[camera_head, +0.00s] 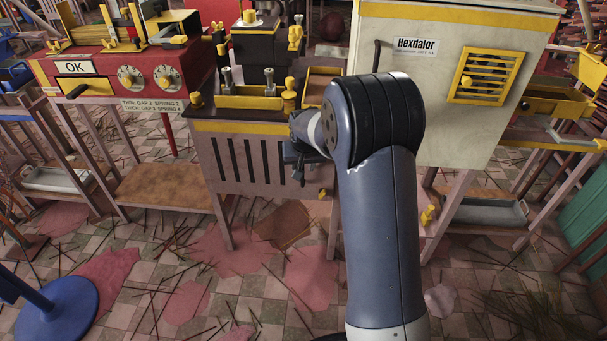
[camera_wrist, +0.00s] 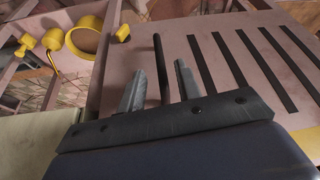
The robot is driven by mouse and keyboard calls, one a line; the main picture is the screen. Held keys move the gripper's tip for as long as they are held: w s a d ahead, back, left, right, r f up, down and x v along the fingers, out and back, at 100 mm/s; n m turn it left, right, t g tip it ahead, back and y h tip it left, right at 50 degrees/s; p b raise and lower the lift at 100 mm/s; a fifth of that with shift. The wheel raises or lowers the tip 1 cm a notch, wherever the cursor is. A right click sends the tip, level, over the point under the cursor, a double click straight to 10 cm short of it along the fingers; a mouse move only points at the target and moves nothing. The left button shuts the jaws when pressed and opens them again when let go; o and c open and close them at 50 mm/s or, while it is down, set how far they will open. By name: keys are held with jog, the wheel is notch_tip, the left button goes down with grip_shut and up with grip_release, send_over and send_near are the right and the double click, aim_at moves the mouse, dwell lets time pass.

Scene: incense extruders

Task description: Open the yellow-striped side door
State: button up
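The pinkish slotted panel (camera_head: 250,160) with a yellow stripe along its top is on the front of the middle bench and looks closed. It fills the right of the wrist view (camera_wrist: 245,60), with several black slots. A dark upright handle bar (camera_wrist: 158,55) stands at its left side. My gripper (camera_wrist: 160,68) is open, with one finger on each side of the bar and gaps visible on both sides. I cannot tell whether either finger touches it. In the head view my gripper (camera_head: 300,158) is at the panel's right end, partly hidden by my arm.
A pale Hexdalor cabinet (camera_head: 455,110) stands close on the right. A red machine with an OK label (camera_head: 75,68) is at the left. A blue round base (camera_head: 65,305) is at lower left. Yellow fittings, including a ring (camera_wrist: 86,37), show left of the bar. Sticks litter the floor.

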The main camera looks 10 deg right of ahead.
aim_at(303, 184)
jog(key=b+x, duration=0.1)
jog(key=x, duration=0.4)
jog(key=shift+w+f, duration=0.15)
jog(key=shift+f, duration=0.2)
jog(key=shift+c, duration=0.4)
grip_shut()
